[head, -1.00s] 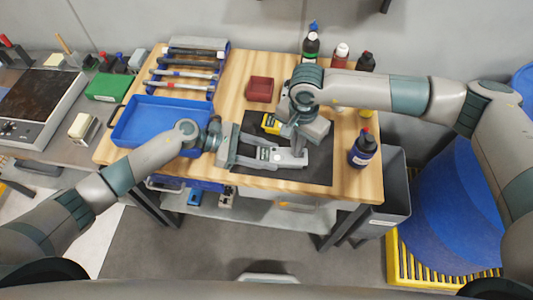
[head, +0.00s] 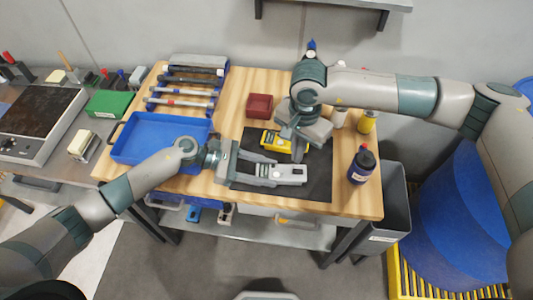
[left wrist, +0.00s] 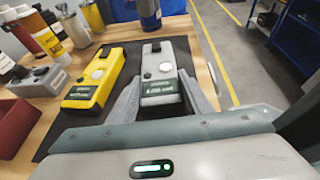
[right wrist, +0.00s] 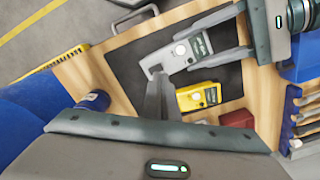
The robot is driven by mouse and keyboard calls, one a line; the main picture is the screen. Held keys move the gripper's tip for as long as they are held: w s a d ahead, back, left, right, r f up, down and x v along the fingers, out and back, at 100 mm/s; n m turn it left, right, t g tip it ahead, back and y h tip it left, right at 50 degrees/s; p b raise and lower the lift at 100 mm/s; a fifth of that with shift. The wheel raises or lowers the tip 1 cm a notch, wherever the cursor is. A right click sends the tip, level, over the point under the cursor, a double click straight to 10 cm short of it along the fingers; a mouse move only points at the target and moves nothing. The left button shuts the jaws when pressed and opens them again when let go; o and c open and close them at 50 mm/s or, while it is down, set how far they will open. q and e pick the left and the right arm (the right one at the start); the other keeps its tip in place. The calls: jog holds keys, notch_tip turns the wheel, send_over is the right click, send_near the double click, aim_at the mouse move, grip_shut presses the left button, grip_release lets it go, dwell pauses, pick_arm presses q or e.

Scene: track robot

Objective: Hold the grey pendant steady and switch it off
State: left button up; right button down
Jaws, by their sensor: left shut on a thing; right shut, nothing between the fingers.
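The grey pendant (head: 290,175) lies on the dark mat (head: 318,188). In the left wrist view the grey pendant (left wrist: 158,68) shows a pale round button, a small dark switch at its far end and a dark display with light characters. My left gripper (head: 272,172) is shut on its near end, one finger along each side. My right gripper (head: 298,154) is shut and empty, pointing down beside the pendant's far end. In the right wrist view its fingertips (right wrist: 158,78) appear close to the switch end; I cannot tell whether they touch.
A yellow pendant (head: 276,140) lies beside the grey one. A dark bottle (head: 361,168) stands to the right, more bottles behind. A red box (head: 260,106), a blue tray (head: 160,155) and a tool rack (head: 190,90) occupy the back and left. The table's front edge is near.

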notch_tip(320, 180, up, 2)
jog(key=m, duration=0.7)
notch_tip(320, 180, up, 4)
jog(key=r+m+y, duration=0.1)
jog(key=m, duration=1.4)
send_over(296, 171)
jog(key=d, duration=0.1)
jog(key=m, duration=0.2)
jog(key=r+m, duration=0.1)
jog(key=m, duration=0.1)
jog(key=d+m, duration=0.1)
jog(key=m, duration=0.1)
jog(key=shift+w+r+m, duration=0.1)
jog(key=shift+r+m, duration=0.15)
jog(key=shift+m, duration=0.15)
jog(key=shift+f, duration=0.15)
jog(key=f, duration=0.4)
jog(key=a+f, duration=0.1)
jog(key=f, duration=0.8)
jog(key=shift+a+f, duration=0.3)
jog(key=shift+a, duration=0.05)
